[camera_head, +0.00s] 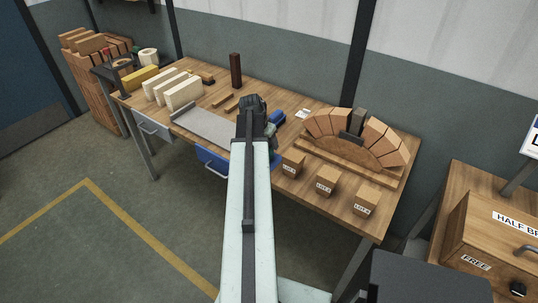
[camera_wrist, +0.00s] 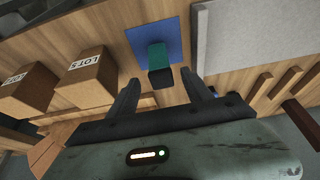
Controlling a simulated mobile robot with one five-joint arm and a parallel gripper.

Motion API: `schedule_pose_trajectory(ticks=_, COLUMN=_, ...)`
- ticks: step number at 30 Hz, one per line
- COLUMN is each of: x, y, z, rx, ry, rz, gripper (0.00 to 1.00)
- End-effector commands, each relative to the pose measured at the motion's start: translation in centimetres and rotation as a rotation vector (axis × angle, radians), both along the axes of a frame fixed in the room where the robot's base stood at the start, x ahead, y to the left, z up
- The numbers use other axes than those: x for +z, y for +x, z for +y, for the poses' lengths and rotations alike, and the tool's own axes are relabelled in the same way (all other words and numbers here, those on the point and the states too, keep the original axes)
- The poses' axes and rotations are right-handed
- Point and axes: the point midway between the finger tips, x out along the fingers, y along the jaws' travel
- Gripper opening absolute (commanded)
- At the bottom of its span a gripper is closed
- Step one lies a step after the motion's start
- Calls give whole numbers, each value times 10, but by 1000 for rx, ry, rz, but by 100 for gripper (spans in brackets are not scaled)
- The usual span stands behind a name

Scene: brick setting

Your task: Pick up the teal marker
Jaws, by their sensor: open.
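The teal marker (camera_wrist: 157,54) shows in the wrist view as a short teal body with a dark end towards me. It is on a blue mat (camera_wrist: 172,25) on the wooden table. I cannot tell whether it stands or lies. My gripper (camera_wrist: 160,79) is open, with one dark finger on each side of the marker's dark end and visible gaps. The marker is mostly hidden or too small to tell there.
Wooden blocks labelled as lots (camera_head: 325,181) stand along the front right, before a brick arch (camera_head: 357,138). A grey plate (camera_head: 208,128) lies left of my arm, with pale slabs (camera_head: 182,92) beyond it. A dark upright post (camera_head: 235,70) stands at the back.

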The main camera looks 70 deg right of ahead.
Motion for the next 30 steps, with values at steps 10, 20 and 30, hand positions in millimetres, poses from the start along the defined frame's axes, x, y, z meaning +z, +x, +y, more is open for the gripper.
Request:
schedule_pose_trajectory(ticks=10, x=-33, y=-1, z=-14, rx=1, ry=0, rz=0, gripper=58)
schedule_pose_trajectory(ticks=20, x=-52, y=-5, z=-24, rx=0, ry=0, rz=0, gripper=58)
schedule_pose_trajectory(ticks=30, x=-51, y=-5, z=-24, rx=0, ry=0, rz=0, gripper=0)
